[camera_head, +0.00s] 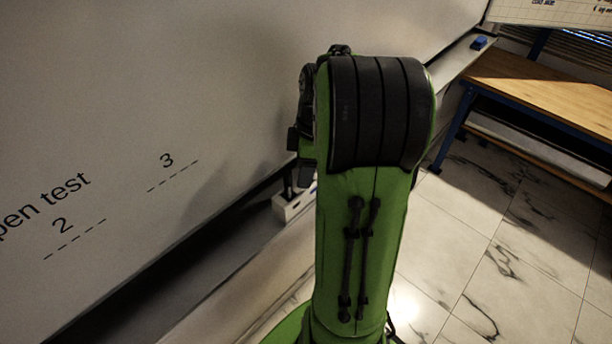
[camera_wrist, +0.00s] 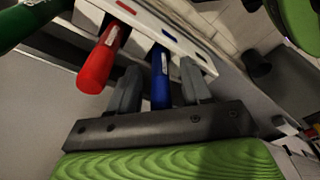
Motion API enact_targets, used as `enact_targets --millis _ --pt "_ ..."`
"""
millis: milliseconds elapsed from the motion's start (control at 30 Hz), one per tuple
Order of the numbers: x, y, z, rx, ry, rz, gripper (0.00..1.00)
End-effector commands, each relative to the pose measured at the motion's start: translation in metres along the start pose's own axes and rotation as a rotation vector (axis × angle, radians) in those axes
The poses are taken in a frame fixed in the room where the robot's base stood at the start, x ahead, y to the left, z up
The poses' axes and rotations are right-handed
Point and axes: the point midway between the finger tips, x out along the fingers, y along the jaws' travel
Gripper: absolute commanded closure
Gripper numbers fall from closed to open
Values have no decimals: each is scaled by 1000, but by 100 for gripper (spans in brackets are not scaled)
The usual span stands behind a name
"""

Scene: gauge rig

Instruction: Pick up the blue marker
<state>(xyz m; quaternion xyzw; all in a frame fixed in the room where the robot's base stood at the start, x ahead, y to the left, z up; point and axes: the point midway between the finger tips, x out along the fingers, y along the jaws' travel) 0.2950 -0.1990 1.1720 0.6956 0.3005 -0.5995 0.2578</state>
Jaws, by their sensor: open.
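The blue marker (camera_wrist: 160,76) stands in a slot of a white holder (camera_wrist: 187,45) in the wrist view. My gripper (camera_wrist: 160,88) is open, with one grey finger on each side of the blue marker. Gaps show on both sides of it, and the lower end of the marker is hidden behind the gripper's bar. In the head view, the white holder (camera_head: 291,207) shows partly behind my green arm. The blue marker cannot be made out there.
A red marker (camera_wrist: 104,58) sits in the holder close beside the left finger. A green marker (camera_wrist: 30,20) is farther left. The whiteboard (camera_head: 230,80) rises along the left. A blue eraser (camera_head: 479,43) lies on its ledge, near a wooden bench (camera_head: 540,90).

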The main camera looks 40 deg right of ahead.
Motion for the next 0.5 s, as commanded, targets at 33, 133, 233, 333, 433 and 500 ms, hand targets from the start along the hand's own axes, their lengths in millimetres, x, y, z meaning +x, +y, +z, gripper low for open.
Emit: enact_targets --millis 33,133,233,333,433,500 --pt "0 0 0 0 0 1 52" --pt "-1 0 0 0 0 1 52" --pt "-1 0 0 0 0 1 66" --pt "-1 0 0 0 0 1 81" --pt "-1 0 0 0 0 1 96" --pt "-1 0 0 0 0 1 100"
